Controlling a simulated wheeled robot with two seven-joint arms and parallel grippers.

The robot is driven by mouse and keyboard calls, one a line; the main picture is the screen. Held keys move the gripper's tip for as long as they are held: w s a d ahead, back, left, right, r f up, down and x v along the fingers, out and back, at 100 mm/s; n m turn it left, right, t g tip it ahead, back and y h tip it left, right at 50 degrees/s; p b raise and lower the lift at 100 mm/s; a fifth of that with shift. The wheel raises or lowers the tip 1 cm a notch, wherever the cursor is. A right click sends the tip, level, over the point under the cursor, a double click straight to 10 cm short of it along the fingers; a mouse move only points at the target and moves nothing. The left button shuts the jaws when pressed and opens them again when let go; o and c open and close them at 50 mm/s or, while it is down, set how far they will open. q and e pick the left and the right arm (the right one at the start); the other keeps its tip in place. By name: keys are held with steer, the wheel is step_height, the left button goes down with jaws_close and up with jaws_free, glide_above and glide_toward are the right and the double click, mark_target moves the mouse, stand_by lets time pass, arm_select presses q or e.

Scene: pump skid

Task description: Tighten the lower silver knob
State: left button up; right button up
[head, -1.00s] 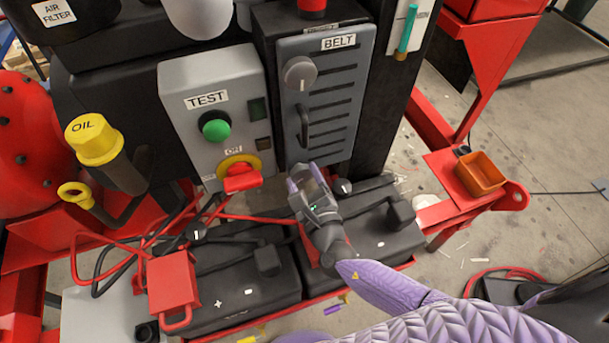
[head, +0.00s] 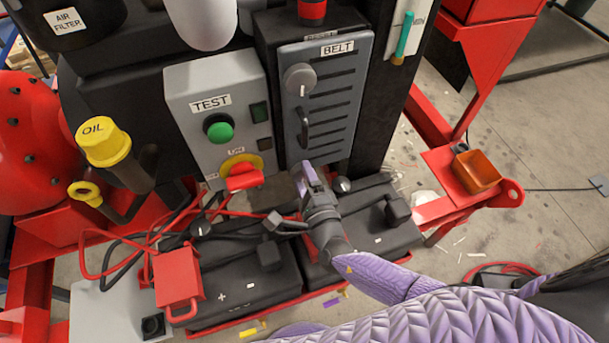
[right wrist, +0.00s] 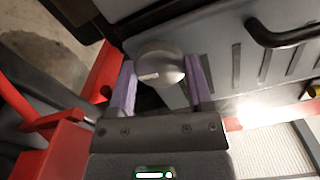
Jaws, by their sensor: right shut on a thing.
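The lower silver knob (right wrist: 160,62) shows in the right wrist view as a rounded grey knob with a pale mark, by the end of the slotted grey belt cover (right wrist: 225,65). The purple fingers of my right gripper (right wrist: 162,88) stand on both sides of it, shut on it. In the head view my right gripper (head: 307,178) is at the bottom edge of the belt cover (head: 336,110) and hides this knob. The upper silver knob (head: 299,79) on the same cover is clear of the gripper. My left gripper is not in view.
The grey test box (head: 215,115), with a green button and red switch (head: 244,177), stands left of the cover. Black batteries (head: 235,285) and loose cables lie below. A cover handle (head: 303,127) sticks out above my gripper. An orange bin (head: 477,172) is at right.

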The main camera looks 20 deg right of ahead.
stand_by(0.6)
steer(key=o, duration=1.3)
steer(key=s+p, duration=0.1)
steer(key=s, duration=0.9)
steer(key=shift+d+p, duration=0.15)
steer(key=shift+p, duration=0.15)
